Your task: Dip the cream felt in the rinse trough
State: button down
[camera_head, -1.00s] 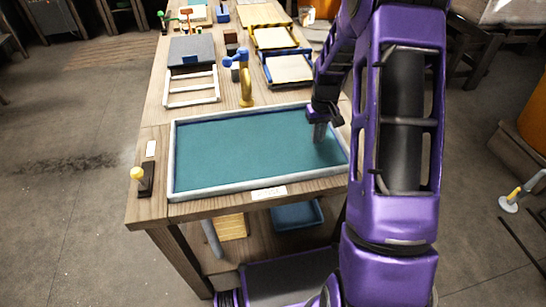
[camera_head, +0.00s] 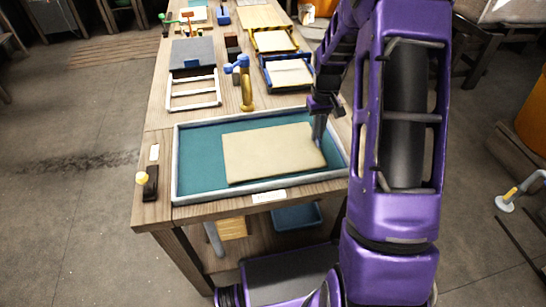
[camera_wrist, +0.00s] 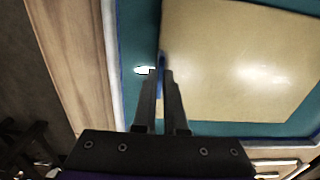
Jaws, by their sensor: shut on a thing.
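The rinse trough (camera_head: 190,190) is a wide pale-rimmed basin with teal water at the near end of the bench; its rim also shows in the wrist view (camera_wrist: 112,60). The cream felt (camera_head: 270,152) is a flat sheet inside the rim, over the middle and right of the water. I cannot tell whether it lies on the surface or just above it. My gripper (camera_head: 319,138) is at its right edge. In the wrist view, my gripper (camera_wrist: 162,75) is shut on the edge of the cream felt (camera_wrist: 235,65), beside a small blue piece.
A yellow tap with a blue handle (camera_head: 245,88) stands behind the trough. A white frame (camera_head: 193,90) and a blue-edged tray (camera_head: 287,73) lie farther back. Open floor lies left of the bench.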

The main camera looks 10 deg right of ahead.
jog(key=shift+r+p, duration=1.85)
jog(key=shift+r, duration=1.2)
notch_tip(320, 180, up, 4)
jog(key=p, duration=0.2)
jog(key=shift+p, duration=0.4)
